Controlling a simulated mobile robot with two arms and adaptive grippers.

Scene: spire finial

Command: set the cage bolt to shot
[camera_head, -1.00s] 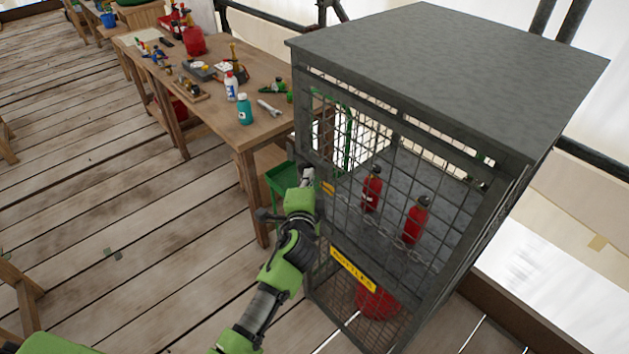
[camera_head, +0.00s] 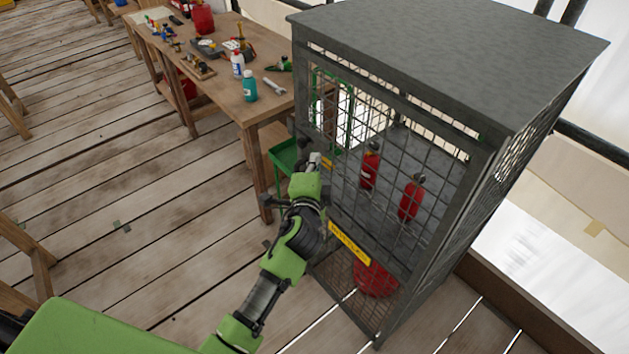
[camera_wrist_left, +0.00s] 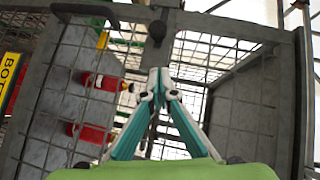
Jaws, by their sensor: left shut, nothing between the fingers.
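The grey mesh cage (camera_head: 455,40) stands on the right of the head view, with red bottles (camera_head: 370,166) behind its mesh front. A yellow label (camera_head: 349,243) is on the front. My left gripper (camera_head: 314,160) is at the front's left edge, shut and empty. In the left wrist view its fingertips (camera_wrist_left: 157,82) meet, with a dark round knob (camera_wrist_left: 157,30) beyond them. I cannot tell whether this knob is the cage bolt's, or how the bolt is set. The gripper's contact with the cage is unclear. My right gripper is not in view.
A wooden workbench (camera_head: 262,103) with tools and bottles stands left of the cage. A green tray-like thing (camera_head: 283,154) is between bench and cage. A red container (camera_head: 374,280) sits low in the cage. The plank floor (camera_head: 130,240) at left is largely clear.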

